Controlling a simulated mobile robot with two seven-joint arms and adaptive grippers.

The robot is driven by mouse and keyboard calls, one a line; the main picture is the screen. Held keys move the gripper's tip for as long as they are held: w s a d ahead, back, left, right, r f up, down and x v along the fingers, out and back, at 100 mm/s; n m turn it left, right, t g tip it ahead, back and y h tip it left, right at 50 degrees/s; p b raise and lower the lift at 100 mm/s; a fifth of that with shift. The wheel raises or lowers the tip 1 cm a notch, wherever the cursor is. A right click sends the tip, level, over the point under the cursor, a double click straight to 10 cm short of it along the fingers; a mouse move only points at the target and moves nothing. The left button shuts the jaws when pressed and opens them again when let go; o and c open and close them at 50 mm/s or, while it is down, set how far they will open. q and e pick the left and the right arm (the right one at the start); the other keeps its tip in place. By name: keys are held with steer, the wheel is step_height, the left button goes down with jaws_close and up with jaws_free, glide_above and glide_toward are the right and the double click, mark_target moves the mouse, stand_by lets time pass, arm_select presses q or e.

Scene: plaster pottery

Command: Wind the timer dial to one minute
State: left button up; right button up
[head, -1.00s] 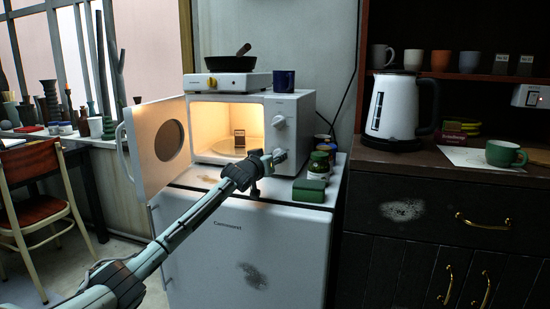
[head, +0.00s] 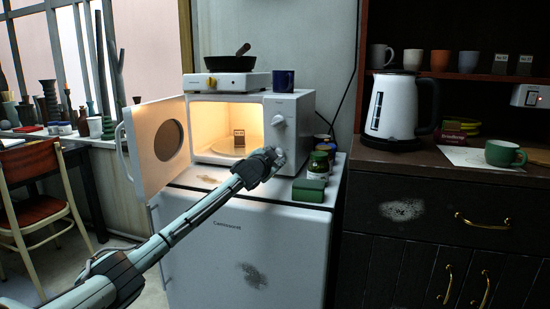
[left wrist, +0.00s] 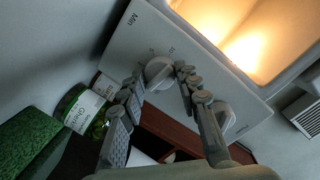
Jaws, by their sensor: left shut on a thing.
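The white microwave (head: 297,115) stands with its door (head: 142,150) open and its inside lit. Its upper dial (head: 278,121) is clear in the head view. My left gripper (head: 276,158) is at the lower dial, which it mostly hides there. In the left wrist view, the fingers of my left gripper (left wrist: 159,80) stand on either side of a round pale dial (left wrist: 158,72), shut on it. Printed marks and "Min" lettering (left wrist: 131,18) are beside that dial. The other dial (left wrist: 223,115) sits behind one finger. The exact setting is too small to read. My right gripper is not in view.
A green box (head: 309,190) and jars (head: 320,163) stand close to the right of the gripper on the white fridge (head: 235,240).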

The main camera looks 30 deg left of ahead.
arm_select(q)
steer(key=shift+m+y, duration=0.3)
steer(key=shift+m, duration=0.8)
steer(key=o, duration=1.2)
steer(key=shift+c, duration=0.2)
steer(key=shift+s, duration=0.1)
steer(key=v, duration=1.2)
